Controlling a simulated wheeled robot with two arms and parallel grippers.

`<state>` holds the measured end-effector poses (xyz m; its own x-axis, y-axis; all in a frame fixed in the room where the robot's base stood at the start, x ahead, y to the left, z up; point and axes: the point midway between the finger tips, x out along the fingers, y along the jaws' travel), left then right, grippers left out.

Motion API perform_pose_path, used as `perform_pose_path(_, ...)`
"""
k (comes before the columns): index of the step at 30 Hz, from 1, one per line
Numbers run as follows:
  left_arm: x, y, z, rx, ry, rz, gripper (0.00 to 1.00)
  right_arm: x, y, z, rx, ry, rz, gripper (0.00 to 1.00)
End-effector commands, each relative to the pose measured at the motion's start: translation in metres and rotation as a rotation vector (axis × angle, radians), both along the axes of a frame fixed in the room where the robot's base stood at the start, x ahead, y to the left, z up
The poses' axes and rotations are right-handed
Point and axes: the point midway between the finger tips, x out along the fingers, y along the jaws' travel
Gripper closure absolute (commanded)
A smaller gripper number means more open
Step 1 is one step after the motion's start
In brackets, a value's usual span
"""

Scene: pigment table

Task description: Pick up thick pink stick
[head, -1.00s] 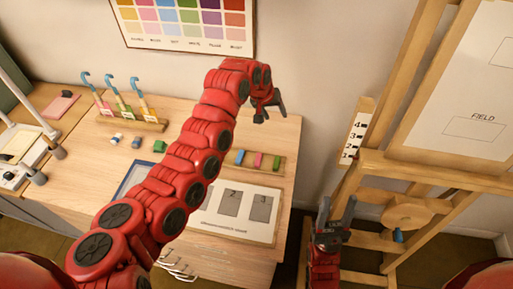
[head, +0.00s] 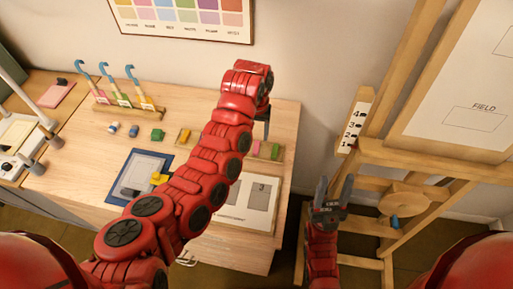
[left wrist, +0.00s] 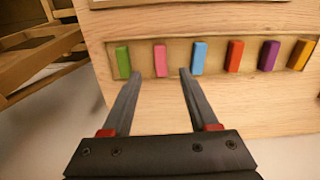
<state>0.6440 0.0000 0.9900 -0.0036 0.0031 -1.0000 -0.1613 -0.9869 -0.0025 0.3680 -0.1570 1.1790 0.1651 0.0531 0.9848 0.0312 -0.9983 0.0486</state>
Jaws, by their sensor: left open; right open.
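The pink stick (left wrist: 160,60) lies in a shallow wooden rack, between a green stick (left wrist: 123,62) and a blue stick (left wrist: 199,58). In the head view the pink stick (head: 256,148) is partly visible beside my left arm. My left gripper (left wrist: 157,76) is open and empty, its fingertips on either side of the pink stick's line and just short of it. In the head view the left gripper (head: 263,122) points down near the rack, mostly hidden by its wrist. My right gripper (head: 333,190) is open and empty near the easel, away from the table.
Red (left wrist: 235,55), purple (left wrist: 269,55) and orange (left wrist: 301,54) sticks share the rack. A blue-edged tray (head: 140,180) and a numbered card (head: 232,215) lie on the table. A brush holder (head: 127,104) stands at the back left. The easel (head: 365,125) stands at the right.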

Motion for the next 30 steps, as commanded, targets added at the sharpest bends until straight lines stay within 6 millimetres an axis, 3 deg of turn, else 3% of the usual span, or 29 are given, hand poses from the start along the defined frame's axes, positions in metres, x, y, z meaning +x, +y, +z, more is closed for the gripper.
perform_pose_path(3, 0.001, -0.001, -0.015, -0.001, -0.003, 0.0, 0.4, 0.0, 0.0, -0.008, 0.0, 0.0, 0.0, 0.51)
perform_pose_path(8, 0.001, -0.001, -0.02, -0.003, -0.005, -0.001, 0.4, 0.0, 0.0, -0.008, 0.0, 0.0, 0.0, 0.51)
perform_pose_path(15, -0.003, 0.002, -0.045, 0.0, 0.004, 0.0, 0.4, 0.0, 0.0, 0.022, 0.0, 0.0, 0.0, 0.51)
perform_pose_path(21, -0.001, 0.001, -0.067, -0.002, -0.001, 0.0, 0.4, 0.0, 0.0, 0.025, 0.0, 0.0, 0.0, 0.51)
perform_pose_path(30, -0.001, 0.001, -0.072, -0.004, -0.004, 0.001, 0.42, 0.0, 0.0, 0.025, 0.0, 0.0, 0.0, 0.51)
